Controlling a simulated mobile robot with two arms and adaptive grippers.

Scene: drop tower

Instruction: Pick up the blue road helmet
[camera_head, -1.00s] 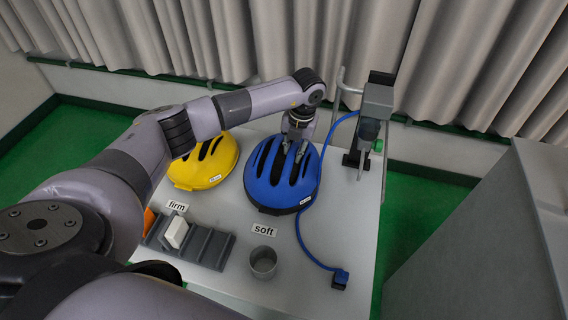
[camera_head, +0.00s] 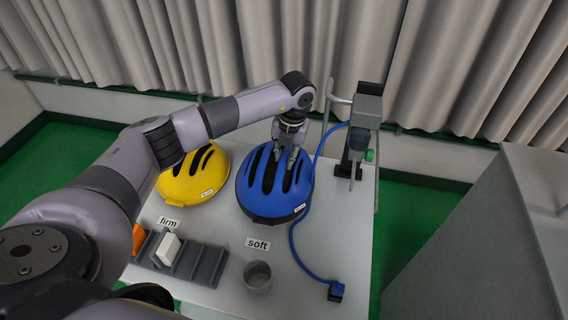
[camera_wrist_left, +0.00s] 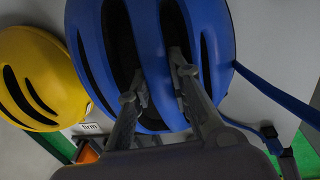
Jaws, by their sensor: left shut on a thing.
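The blue road helmet (camera_head: 264,202) has dark vent slots and sits at the middle of the table, right of the yellow helmet. My left gripper (camera_head: 287,160) comes down on it from above and is shut on it. In the left wrist view the two fingers (camera_wrist_left: 156,92) reach into neighbouring vents, with a blue rib (camera_wrist_left: 153,55) of the helmet between them. I cannot tell whether the helmet is clear of the table. My right gripper is not in view.
A yellow helmet (camera_head: 190,178) sits close on the left. A grey rack (camera_head: 187,262) with a white block, a metal cup (camera_head: 257,277) and "firm" and "soft" labels are in front. A stand (camera_head: 362,125) rises behind right.

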